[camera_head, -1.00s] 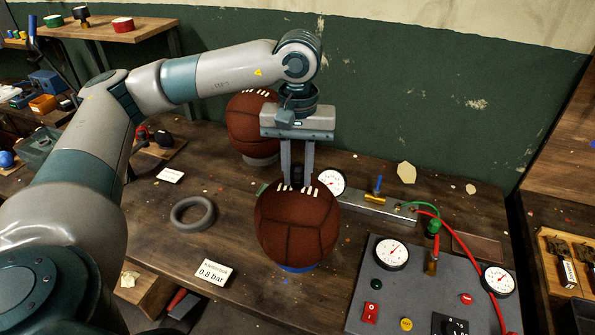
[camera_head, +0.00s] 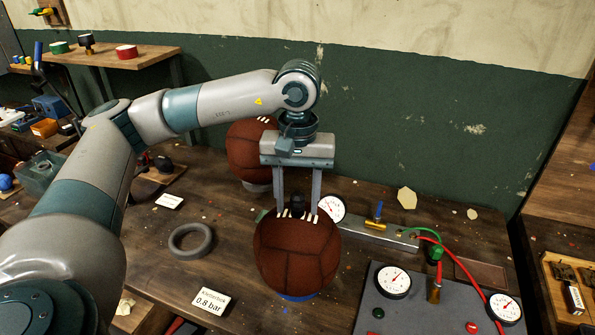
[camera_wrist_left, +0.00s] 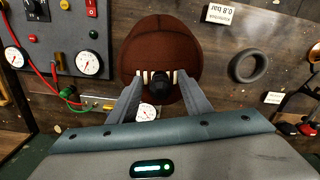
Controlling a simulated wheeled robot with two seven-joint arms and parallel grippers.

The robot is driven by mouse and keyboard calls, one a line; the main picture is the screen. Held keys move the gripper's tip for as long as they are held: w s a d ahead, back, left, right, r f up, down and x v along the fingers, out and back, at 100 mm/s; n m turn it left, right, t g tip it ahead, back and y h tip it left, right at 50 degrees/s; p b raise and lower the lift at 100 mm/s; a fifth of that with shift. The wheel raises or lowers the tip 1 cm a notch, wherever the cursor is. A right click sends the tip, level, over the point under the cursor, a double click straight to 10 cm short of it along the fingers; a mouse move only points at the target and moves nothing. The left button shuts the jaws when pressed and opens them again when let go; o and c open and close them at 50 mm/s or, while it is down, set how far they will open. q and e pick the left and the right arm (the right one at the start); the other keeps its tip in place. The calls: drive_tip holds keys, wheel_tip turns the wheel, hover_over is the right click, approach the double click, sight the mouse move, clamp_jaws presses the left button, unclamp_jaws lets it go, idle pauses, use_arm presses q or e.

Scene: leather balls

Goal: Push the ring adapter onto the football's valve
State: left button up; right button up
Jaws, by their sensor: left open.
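The brown leather football (camera_head: 297,262) with white laces sits on a blue ring support (camera_head: 298,296) on the bench. A small black round piece, which looks like the ring adapter (camera_head: 298,203), stands on top of the ball beside the laces. It also shows in the left wrist view (camera_wrist_left: 158,86), where it covers the valve. I cannot tell how far down it sits. My left gripper (camera_head: 298,212) points down over the ball, open, with one finger on each side of the black piece and gaps between. My right gripper is not in view.
A second brown ball (camera_head: 247,148) stands behind. A grey ring (camera_head: 190,240) and a "0.8 bar" card (camera_head: 210,301) lie left of the football. To its right are a metal bar with a gauge (camera_head: 332,208), a red hose (camera_head: 462,268) and a gauge panel (camera_head: 400,315).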

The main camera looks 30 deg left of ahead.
sight(298, 194)
use_arm(q)
drive_tip(key=shift+r, duration=0.55)
wheel_tip(298, 194, up, 7)
drive_tip(key=shift+w+r+b, duration=0.1)
drive_tip(key=shift+r+b, duration=0.05)
drive_tip(key=shift+b, duration=1.1)
wheel_tip(298, 194, up, 9)
